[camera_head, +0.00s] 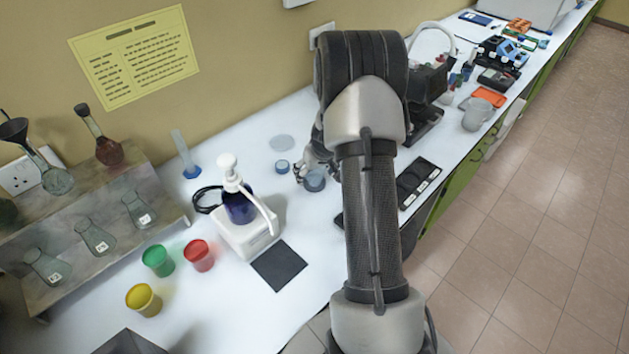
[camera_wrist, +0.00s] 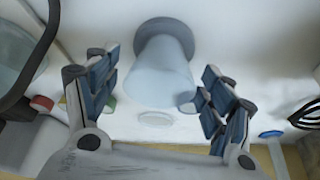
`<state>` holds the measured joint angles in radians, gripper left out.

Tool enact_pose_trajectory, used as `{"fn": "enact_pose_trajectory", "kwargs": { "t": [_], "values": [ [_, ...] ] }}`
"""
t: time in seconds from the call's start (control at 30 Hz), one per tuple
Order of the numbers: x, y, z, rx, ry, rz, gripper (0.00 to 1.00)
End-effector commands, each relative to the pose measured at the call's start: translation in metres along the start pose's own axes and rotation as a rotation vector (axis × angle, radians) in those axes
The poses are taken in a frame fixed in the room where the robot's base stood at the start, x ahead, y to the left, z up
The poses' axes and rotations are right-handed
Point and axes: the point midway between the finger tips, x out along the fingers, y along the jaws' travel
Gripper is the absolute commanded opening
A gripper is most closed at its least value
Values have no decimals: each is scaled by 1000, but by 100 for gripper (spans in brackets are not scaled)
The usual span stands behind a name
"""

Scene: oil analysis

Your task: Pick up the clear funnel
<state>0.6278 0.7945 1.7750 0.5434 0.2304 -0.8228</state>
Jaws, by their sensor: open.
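A translucent, pale piece (camera_wrist: 160,80) with a wide grey ring at one end stands between my fingers in the wrist view. It looks like the clear funnel, but its spout is not plain to see. In the head view, a small blue-grey round piece (camera_head: 314,182) on the white table beside my fingers seems to be the same thing. My gripper (camera_wrist: 158,78) is open, with one finger on each side of the piece and a visible gap to each. In the head view my gripper (camera_head: 316,158) is partly hidden by my arm.
A small blue round piece (camera_head: 282,166) lies close to the left of my gripper. A pump bottle (camera_head: 238,205) stands on a white device (camera_head: 247,235). A blue-based cylinder (camera_head: 186,160) stands near the wall. A black machine (camera_head: 425,95) is right of my arm.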

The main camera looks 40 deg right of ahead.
Motion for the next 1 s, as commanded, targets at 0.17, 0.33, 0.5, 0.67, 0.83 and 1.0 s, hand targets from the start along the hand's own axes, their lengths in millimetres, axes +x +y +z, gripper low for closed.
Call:
{"fn": "enact_pose_trajectory", "kwargs": {
  "t": [0.17, 0.33, 0.5, 0.67, 0.83, 1.0],
  "values": [
    [0, 0, -1, 0, 2, 1, 75],
    [0, 0, -1, 0, 1, 1, 66],
    [0, 0, -1, 0, 1, 1, 54],
    [0, 0, -1, 0, 1, 1, 44],
    [0, 0, -1, 0, 1, 1, 32],
    [0, 0, -1, 0, 1, 1, 26]
  ]
}}
